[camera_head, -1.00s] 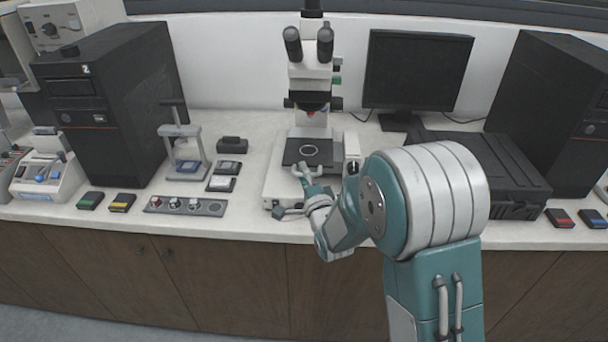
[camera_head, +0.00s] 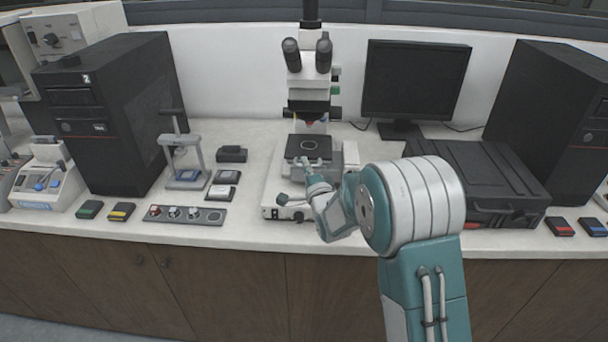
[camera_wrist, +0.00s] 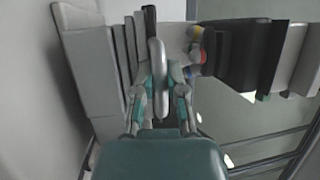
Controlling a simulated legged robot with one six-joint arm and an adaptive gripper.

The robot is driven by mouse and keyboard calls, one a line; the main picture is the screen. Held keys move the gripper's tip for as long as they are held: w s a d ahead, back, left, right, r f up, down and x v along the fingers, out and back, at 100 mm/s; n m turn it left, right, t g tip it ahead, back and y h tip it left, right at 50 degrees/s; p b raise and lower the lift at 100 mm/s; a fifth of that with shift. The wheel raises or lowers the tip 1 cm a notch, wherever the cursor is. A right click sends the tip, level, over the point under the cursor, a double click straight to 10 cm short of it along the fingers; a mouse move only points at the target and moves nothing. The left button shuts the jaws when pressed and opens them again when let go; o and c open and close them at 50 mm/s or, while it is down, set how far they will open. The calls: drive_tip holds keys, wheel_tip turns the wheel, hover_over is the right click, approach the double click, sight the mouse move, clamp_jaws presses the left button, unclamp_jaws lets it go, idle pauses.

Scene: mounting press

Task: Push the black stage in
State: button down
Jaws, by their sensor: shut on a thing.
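The black stage (camera_head: 296,150) is a dark flat plate with a pale ring on top. It sits on the white microscope (camera_head: 310,83) below the objectives, above the pale base (camera_head: 275,200). My gripper (camera_head: 303,164) is at the stage's front edge, low in front of the microscope. In the wrist view my gripper (camera_wrist: 160,95) is shut on a pale, rounded grip piece (camera_wrist: 157,65), seen nearly edge-on between the fingers. How this piece joins the stage is hard to make out. The coloured objectives (camera_wrist: 198,50) show beyond it, to the right.
A monitor (camera_head: 415,80) and a black case (camera_head: 475,180) stand to the right. A small stand (camera_head: 187,180), a knob panel (camera_head: 185,214) and small dark boxes lie to the left. The countertop just left of the microscope base is clear.

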drive_tip(key=shift+d+f, duration=0.1)
drive_tip(key=shift+f, duration=0.2)
drive_tip(key=c, duration=0.7)
unclamp_jaws()
drive_tip(key=shift+w+r, duration=0.1)
drive_tip(key=v, duration=1.2)
